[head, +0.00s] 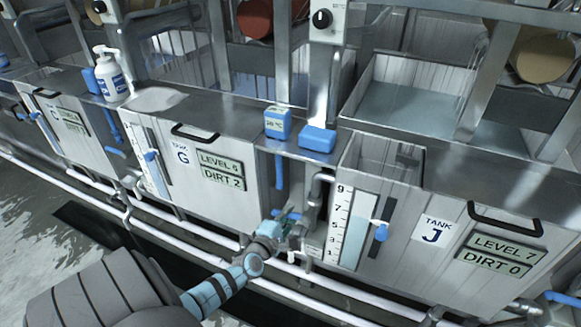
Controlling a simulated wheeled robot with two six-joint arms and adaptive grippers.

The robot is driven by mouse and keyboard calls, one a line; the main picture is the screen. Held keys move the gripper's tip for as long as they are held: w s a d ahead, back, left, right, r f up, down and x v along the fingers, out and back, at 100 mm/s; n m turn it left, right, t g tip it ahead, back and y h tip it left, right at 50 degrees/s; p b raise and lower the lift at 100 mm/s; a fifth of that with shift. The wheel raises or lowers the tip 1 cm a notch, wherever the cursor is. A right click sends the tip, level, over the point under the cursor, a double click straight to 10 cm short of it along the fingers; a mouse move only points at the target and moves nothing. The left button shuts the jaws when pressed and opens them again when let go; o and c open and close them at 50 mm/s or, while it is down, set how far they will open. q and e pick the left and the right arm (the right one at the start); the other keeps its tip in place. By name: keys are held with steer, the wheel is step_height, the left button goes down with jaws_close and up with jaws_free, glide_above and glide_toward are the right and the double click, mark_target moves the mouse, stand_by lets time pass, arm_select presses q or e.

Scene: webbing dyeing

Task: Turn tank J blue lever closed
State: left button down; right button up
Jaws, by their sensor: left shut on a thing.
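Tank J (405,262) stands at the right, with a "TANK J" label, a level gauge and a plate reading LEVEL 7, DIRT 0. My left gripper (290,222) is at the pipework just left of tank J's gauge. It is shut on the blue lever there, which the fingers mostly hide, so its angle is hard to tell. A blue upright handle (280,172) hangs above the gripper, apart from it. A blue pointer (381,232) sits on tank J's gauge. My right gripper is not in view.
Tank G (200,195) stands to the left, reading LEVEL 6, DIRT 2. White pipes (330,290) run low along the fronts. A blue-and-white box (277,123), a blue block (317,138) and a white pump bottle (110,78) stand on the ledge above.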

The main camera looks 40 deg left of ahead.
arm_select(q)
steer(key=shift+r+m+y+p, duration=0.3)
steer(key=shift+r+m+p, duration=0.45)
steer(key=shift+m+p, duration=0.45)
steer(key=shift+a, duration=0.1)
steer(key=c, duration=1.5)
jaws_free()
steer(key=shift+s, duration=0.1)
steer(key=v, duration=1.2)
steer(key=shift+r, duration=0.15)
